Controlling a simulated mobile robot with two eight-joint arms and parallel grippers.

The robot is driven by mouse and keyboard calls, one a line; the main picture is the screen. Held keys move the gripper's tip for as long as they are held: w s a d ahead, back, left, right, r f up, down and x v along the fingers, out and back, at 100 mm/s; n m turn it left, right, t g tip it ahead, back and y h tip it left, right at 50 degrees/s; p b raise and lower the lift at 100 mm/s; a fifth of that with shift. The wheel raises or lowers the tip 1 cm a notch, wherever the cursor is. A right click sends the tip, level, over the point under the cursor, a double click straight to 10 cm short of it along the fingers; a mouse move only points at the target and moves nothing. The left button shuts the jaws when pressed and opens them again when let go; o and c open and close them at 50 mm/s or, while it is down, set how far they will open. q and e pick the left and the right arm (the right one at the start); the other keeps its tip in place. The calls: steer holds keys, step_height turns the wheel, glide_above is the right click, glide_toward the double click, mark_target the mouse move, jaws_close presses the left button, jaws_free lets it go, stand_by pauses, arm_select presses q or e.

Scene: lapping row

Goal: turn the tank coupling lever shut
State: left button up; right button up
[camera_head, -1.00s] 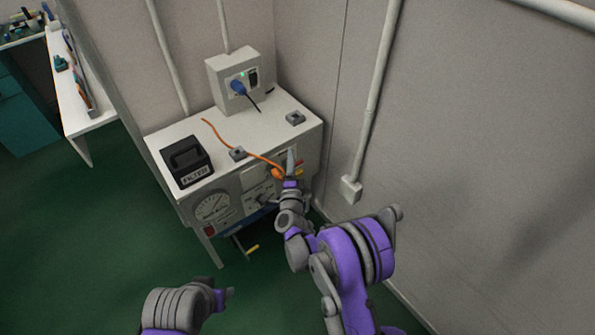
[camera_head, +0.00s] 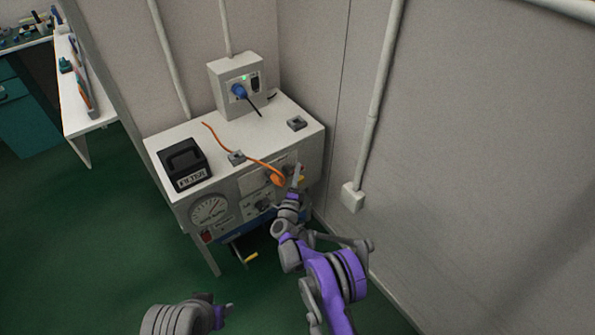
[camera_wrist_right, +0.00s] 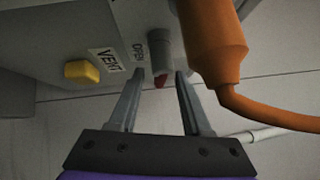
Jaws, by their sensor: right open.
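The tank coupling shows in the right wrist view as an orange body (camera_wrist_right: 212,45) with an orange line; in the head view it sits on the cabinet front (camera_head: 277,177). Beside it, a grey stub with a red end (camera_wrist_right: 160,50) stands near an OPEN label; it seems to be the lever, but I cannot be sure. My right gripper (camera_wrist_right: 158,78) is open, its fingertips either side of the red end. I cannot tell whether they touch it. In the head view my right gripper (camera_head: 298,176) is at the panel's right end. My left gripper (camera_head: 226,311) is low, partly visible.
The white cabinet (camera_head: 160,142) carries a black FILTER box (camera_head: 185,163) and a wall-side socket box (camera_head: 228,72). A yellow knob (camera_wrist_right: 82,72) sits by the VENT label. A yellow handle (camera_head: 251,258) hangs below. A wall conduit (camera_head: 380,90) runs at right.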

steer(key=shift+w+d+r, duration=0.1)
steer(key=shift+w+d, duration=0.05)
steer(key=shift+w, duration=0.55)
jaws_close()
